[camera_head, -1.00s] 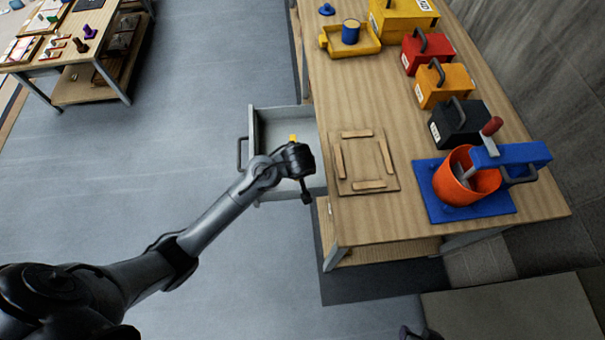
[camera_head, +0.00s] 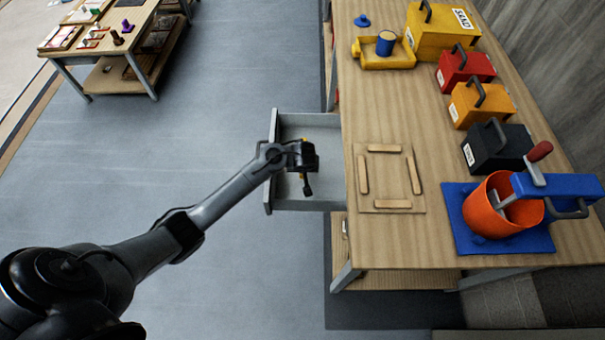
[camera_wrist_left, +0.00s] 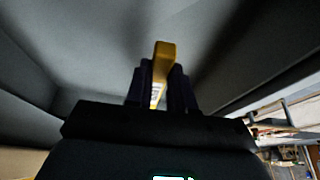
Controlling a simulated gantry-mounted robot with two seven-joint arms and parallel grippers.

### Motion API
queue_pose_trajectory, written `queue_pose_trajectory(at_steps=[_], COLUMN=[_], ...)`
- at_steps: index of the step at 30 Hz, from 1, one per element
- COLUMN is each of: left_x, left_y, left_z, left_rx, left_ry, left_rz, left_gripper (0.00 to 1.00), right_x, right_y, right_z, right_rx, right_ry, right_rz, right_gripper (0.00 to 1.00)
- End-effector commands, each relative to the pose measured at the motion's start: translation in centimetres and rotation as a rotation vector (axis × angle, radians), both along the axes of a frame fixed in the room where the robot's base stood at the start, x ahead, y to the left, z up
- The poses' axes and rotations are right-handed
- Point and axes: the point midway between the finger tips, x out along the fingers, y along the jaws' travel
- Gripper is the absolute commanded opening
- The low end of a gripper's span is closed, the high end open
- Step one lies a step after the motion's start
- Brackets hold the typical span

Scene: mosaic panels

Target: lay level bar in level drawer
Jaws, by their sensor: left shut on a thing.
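The level drawer (camera_head: 290,126) is a grey drawer pulled out from the left side of the wooden table. My left gripper (camera_head: 305,180) is over the drawer's inside in the head view. In the left wrist view the left gripper (camera_wrist_left: 162,85) is shut on the yellow level bar (camera_wrist_left: 165,55), which stands up between its fingers. Grey drawer walls and floor surround it there. Only a small yellow bit of the bar shows in the head view, and the arm hides the rest. Whether the bar touches the drawer floor cannot be told. The right gripper is not in view.
The table (camera_head: 375,110) carries a wooden frame panel (camera_head: 390,180), an orange bucket (camera_head: 490,220) on a blue base, and black, orange, red and yellow boxes along the right. A yellow tray (camera_head: 370,58) holds a blue can. Another table (camera_head: 130,65) stands far left.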

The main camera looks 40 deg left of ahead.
Motion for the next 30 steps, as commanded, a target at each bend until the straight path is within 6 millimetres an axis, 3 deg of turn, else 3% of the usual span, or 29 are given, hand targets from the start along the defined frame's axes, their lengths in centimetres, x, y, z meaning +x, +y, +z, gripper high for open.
queue_pose_trajectory(at_steps=[8, 16, 29, 30], left_x=[0.4, 0.4, 0.4, 0.4], left_y=[0.6, 0.6, 0.6, 0.6], left_z=[-1.1, -4.3, -4.7, -4.8], left_rx=[0.001, 0.002, 0.0, 0.0], left_ry=[-0.001, 0.001, 0.0, 0.0], left_rz=[-0.001, 0.0, 0.0, -0.001], left_gripper=[0.0, 0.0, 0.0, 0.24], right_x=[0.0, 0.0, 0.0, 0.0], right_y=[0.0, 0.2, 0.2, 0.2], right_z=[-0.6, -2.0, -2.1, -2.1], right_rx=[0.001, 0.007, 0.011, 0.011], right_ry=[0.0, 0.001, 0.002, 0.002], right_rz=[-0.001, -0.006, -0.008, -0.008], right_gripper=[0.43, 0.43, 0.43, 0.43])
